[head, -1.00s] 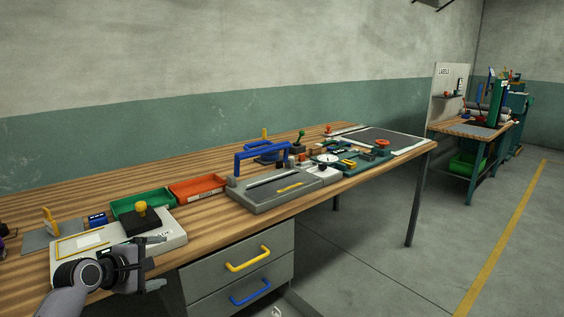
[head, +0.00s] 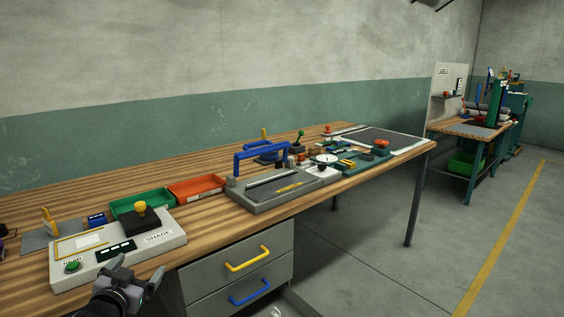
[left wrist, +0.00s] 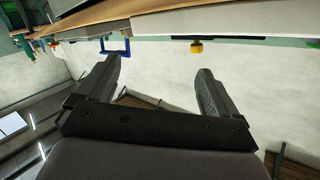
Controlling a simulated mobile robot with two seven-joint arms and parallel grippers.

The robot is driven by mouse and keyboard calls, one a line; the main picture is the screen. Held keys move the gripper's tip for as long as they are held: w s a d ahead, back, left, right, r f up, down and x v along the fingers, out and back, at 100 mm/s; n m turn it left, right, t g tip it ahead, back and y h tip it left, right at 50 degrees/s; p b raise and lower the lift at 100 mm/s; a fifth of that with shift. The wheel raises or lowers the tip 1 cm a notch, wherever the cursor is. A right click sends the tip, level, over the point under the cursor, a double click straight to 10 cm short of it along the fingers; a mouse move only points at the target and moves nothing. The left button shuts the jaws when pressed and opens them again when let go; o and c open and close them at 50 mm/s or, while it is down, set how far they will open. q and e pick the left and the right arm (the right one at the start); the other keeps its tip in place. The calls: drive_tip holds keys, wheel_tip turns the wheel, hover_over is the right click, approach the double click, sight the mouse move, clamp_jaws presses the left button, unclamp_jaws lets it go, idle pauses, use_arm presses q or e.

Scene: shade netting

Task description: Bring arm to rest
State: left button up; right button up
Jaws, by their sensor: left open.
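My left gripper (head: 138,270) is at the bottom left of the head view, in front of the workbench's front edge and just below the white shade device. Its two fingers are spread and nothing is between them. In the left wrist view the open fingers (left wrist: 158,85) also show empty, with the wall beyond and the bench edge across the top. The white shade device (head: 90,266) has a green button, a dark block and a yellow knob. My right gripper does not show.
The wooden workbench (head: 225,211) carries a green tray (head: 140,203), a red tray (head: 198,188) and a grey tool base with a blue handle (head: 262,155). Grey drawers (head: 238,268) sit below the top. Open floor (head: 360,260) lies to the right.

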use_arm(q)
drive_tip(key=s+d+f+g+h, duration=0.15)
drive_tip(key=s+d+f, duration=0.25)
drive_tip(key=s+f, duration=0.4)
drive_tip(key=s+d+f+g+h, duration=0.15)
drive_tip(key=s+d+f, duration=0.25)
drive_tip(key=s+f, duration=0.4)
drive_tip(key=s+d+f+g, duration=0.1)
drive_tip(key=s+d+f, duration=0.1)
drive_tip(key=s, duration=0.6)
drive_tip(key=s+d+f+g, duration=0.1)
drive_tip(key=s+d+f, duration=0.1)
drive_tip(key=s, duration=0.7)
drive_tip(key=shift+d+n+g, duration=0.4)
drive_tip(key=shift+d, duration=0.05)
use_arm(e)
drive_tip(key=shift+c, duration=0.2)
